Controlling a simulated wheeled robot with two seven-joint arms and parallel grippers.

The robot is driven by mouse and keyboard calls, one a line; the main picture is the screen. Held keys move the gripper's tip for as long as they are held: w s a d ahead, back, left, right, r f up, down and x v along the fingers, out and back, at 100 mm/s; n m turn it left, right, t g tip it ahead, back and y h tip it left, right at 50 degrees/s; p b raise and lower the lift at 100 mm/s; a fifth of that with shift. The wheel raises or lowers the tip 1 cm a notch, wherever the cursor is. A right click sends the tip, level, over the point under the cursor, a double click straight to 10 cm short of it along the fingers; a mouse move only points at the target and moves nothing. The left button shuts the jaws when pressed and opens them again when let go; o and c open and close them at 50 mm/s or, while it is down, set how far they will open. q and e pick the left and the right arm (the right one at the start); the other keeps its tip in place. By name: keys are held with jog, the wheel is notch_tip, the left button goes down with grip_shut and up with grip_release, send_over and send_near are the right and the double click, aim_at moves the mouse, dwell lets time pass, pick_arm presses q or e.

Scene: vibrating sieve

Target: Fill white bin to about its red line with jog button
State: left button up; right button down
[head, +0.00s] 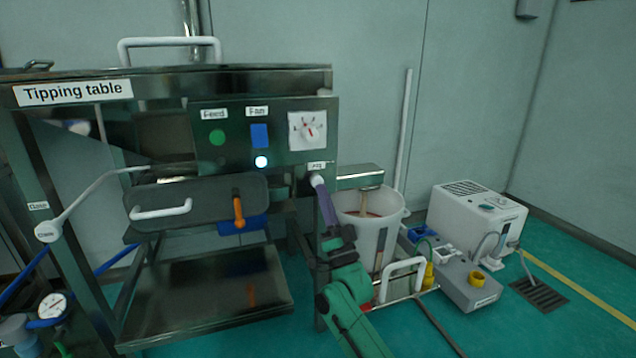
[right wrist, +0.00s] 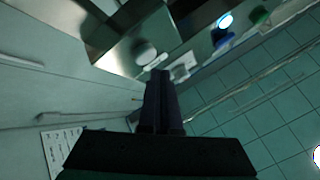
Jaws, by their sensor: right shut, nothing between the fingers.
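The white bin (head: 387,240) stands at the right end of the tipping table, under a metal spout (head: 359,177). A thin brownish stream shows between the spout and the bin. Reddish-brown material and a reddish line show inside the bin; the exact level is hard to tell. The jog label (head: 317,166) is on the panel's lower right corner, with a pale round button (head: 317,180) below it. My right gripper (head: 322,190) is shut and empty, its tips at the button. The right wrist view shows the shut fingers (right wrist: 160,78) close to a pale round knob (right wrist: 143,52). My left gripper is out of view.
The panel carries a green feed button (head: 217,138), a blue fan switch (head: 260,136), a lit lamp (head: 261,161) and a dial (head: 308,130). An orange handle (head: 239,211) is left of my arm. A white-grey machine (head: 478,215) stands right of the bin.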

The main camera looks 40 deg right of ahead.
jog(key=shift+s+a+p, duration=0.25)
jog(key=shift+s+p, duration=0.15)
jog(key=shift+s, duration=0.3)
jog(key=shift+s+a+p, duration=0.25)
jog(key=shift+s+p, duration=0.1)
jog(key=shift+s, duration=0.4)
jog(key=shift+s+a+p, duration=0.25)
jog(key=shift+s+p, duration=0.15)
jog(key=shift+s, duration=0.3)
jog(key=shift+h, duration=0.3)
